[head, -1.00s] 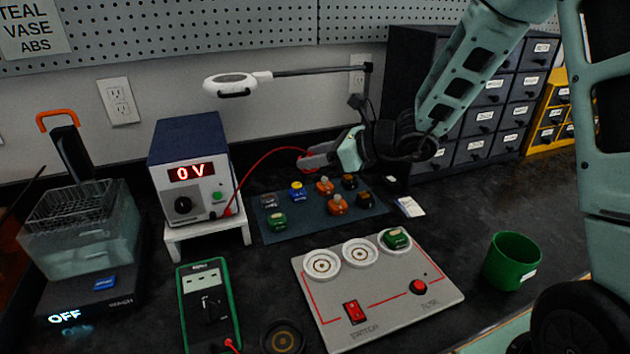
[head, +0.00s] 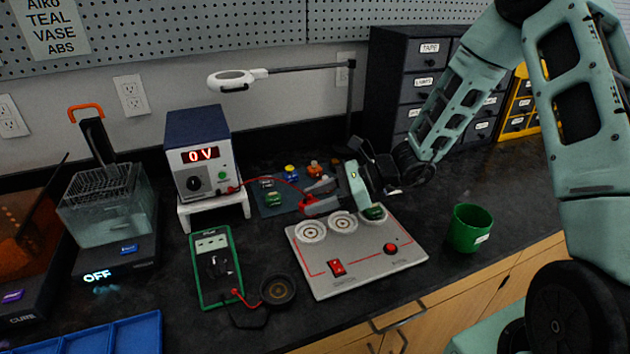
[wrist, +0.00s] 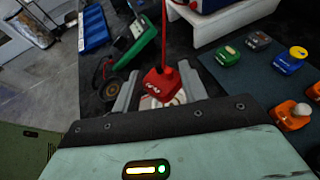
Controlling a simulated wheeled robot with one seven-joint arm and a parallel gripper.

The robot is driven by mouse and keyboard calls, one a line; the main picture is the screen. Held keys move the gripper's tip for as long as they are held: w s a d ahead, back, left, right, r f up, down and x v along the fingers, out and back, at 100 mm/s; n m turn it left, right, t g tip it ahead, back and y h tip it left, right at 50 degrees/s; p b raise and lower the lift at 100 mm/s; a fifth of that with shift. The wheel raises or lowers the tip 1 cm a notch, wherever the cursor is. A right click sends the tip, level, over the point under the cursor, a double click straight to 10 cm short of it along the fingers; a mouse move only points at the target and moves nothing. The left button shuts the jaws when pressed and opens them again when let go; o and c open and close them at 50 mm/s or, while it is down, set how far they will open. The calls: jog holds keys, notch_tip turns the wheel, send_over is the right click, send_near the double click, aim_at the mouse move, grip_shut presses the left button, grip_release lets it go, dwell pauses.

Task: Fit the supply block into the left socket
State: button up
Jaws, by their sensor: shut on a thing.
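The supply block, a red block (head: 307,204) on a red cable, is held between the fingertips of my gripper (head: 318,197). In the wrist view the red block (wrist: 160,83) sits between the two grey fingers (wrist: 158,92), its cable running up and away. The left socket (head: 311,230), a white ring on the grey board (head: 330,284), is empty. In the head view the block appears above and behind that socket, apart from it. A pale socket ring partly shows under the block in the wrist view; which one, I cannot tell.
The middle socket (head: 343,222) is empty; a green block (head: 374,212) sits in the right one. The power supply (head: 199,153) reads 0 V. A multimeter (head: 215,266) lies left of the board, a green cup (head: 469,228) right. Several blocks stand on the mat behind.

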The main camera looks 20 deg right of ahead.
aim_at(317, 233)
jog(key=shift+f+b, duration=2.35)
jog(key=shift+f, duration=0.5)
jog(key=shift+f+b, duration=0.3)
jog(key=shift+f, duration=0.3)
jog(key=o, duration=0.7)
jog(key=shift+p+v, duration=1.6)
jog(key=shift+v, duration=1.05)
jog(key=shift+p+v, duration=1.55)
jog(key=shift+v, duration=1.3)
